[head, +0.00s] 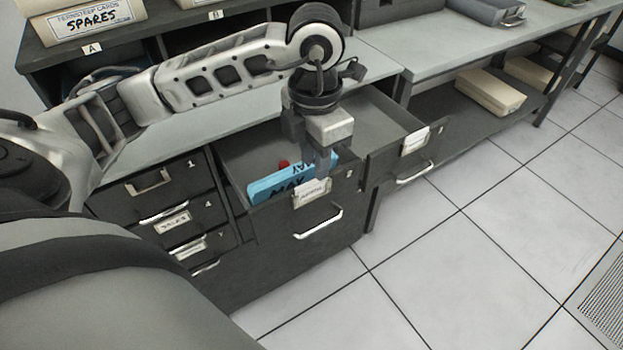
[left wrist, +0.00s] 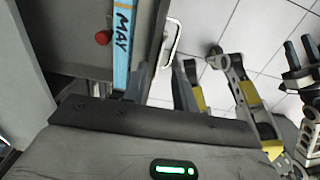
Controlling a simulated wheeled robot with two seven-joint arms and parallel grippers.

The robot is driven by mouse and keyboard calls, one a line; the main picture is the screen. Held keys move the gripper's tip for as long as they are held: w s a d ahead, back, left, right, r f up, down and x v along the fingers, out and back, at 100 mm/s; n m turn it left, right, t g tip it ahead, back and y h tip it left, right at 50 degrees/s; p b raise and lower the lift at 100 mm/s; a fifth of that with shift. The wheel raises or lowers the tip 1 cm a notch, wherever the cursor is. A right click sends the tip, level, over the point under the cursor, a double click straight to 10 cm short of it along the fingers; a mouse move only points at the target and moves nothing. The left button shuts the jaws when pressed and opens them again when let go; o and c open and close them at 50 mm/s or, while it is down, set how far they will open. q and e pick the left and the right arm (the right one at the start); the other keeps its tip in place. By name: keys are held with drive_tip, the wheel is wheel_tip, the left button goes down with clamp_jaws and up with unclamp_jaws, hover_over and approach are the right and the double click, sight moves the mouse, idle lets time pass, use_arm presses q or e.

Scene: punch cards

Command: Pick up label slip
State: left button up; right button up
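A white label slip (head: 312,191) sits in the metal holder on the front of the open drawer (head: 352,185). My left gripper (head: 325,178) points down at the top edge of that drawer front, just above and behind the slip. Whether it touches the slip cannot be told. Its fingers are partly hidden, so their gap is unclear. In the left wrist view, the gripper's fingertips (left wrist: 138,75) are beside the drawer front, and the slip's face is not visible. My right gripper (left wrist: 299,50) shows at the right edge there, its two dark prongs apart and empty.
Blue cards marked MAY (head: 272,187) stand in the drawer, with a red knob-like object (head: 284,164) behind them. A second drawer (head: 382,125) is open to the right. Closed drawers (head: 172,215) are at left. Tiled floor (head: 450,260) in front is clear.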

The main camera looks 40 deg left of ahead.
sight(311, 189)
use_arm(q)
wheel_tip(311, 189, down, 4)
drive_tip(key=shift+f, duration=0.1)
clamp_jaws()
idle(0.4)
